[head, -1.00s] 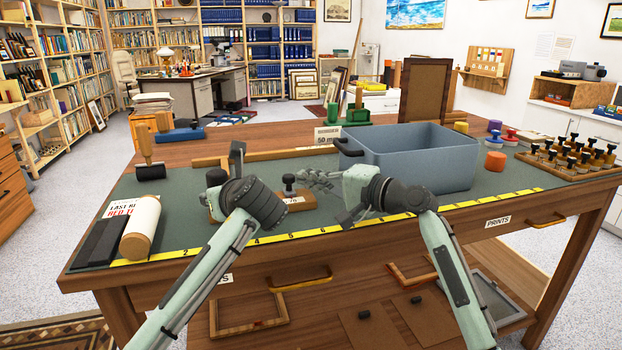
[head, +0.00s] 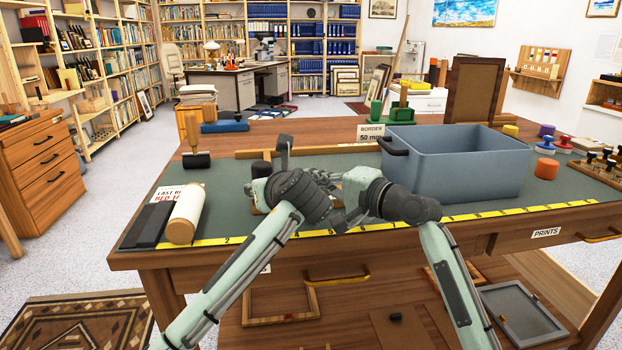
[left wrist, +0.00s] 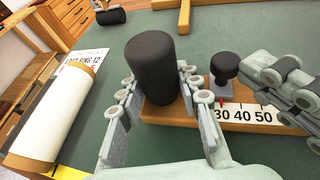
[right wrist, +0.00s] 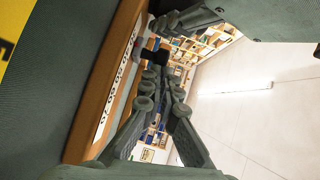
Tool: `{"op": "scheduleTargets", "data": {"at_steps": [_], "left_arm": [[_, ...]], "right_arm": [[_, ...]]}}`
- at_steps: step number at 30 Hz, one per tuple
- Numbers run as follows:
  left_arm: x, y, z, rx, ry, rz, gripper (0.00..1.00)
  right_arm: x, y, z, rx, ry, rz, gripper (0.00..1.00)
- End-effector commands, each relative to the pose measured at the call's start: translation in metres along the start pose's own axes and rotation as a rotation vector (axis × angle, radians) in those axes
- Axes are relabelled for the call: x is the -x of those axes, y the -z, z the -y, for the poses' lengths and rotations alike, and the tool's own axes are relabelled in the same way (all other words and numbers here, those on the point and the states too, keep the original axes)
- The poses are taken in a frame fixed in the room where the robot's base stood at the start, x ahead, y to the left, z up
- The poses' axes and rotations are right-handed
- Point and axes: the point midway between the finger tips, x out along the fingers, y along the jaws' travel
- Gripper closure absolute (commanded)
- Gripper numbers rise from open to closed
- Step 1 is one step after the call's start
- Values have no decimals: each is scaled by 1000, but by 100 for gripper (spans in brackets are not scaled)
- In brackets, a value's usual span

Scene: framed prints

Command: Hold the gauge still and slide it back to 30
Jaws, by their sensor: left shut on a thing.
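The gauge is a wooden bar (left wrist: 183,117) with a white scale (left wrist: 262,117) reading 30, 40, 50. A black upright grip (left wrist: 150,72) stands on its left end. My left gripper (left wrist: 158,88) is shut around this grip. A dark round-topped slider knob (left wrist: 225,68) stands beside the 30, with a small red mark at its foot. My right gripper (left wrist: 282,82) is close to the right of the knob. In the right wrist view its fingers (right wrist: 162,84) leave a narrow gap and the knob (right wrist: 155,57) shows just beyond the tips. In the head view my arms mostly hide the gauge.
A blue-grey bin (head: 455,160) stands right of my right gripper. A yellow ruler strip (head: 500,216) runs along the front edge. A rolled print (head: 186,215), a black bar (head: 146,227) and a roller (head: 196,160) lie left. A wooden strip (head: 310,150) lies behind the gauge.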

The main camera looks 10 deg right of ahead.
Motion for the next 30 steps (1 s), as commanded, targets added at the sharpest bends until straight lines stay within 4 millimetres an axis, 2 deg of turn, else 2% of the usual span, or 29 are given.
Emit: {"op": "scheduleTargets", "data": {"at_steps": [5, 12, 18, 23, 30], "left_arm": [[0, -1, -1, 1, -1, 1, 100], [-1, -1, -2, 2, -4, 2, 100], [-1, -1, -2, 2, -5, 2, 100], [-1, -2, -2, 3, -5, 2, 100], [-1, -2, -2, 3, -5, 3, 100]], "right_arm": [[24, 27, 0, 5, -2, -8, 100], [81, 25, -2, 4, -4, -6, 100], [112, 25, -1, 3, -3, -6, 100], [123, 25, -1, 2, -3, -6, 100], [124, 25, 0, 2, -1, -6, 100]]}}
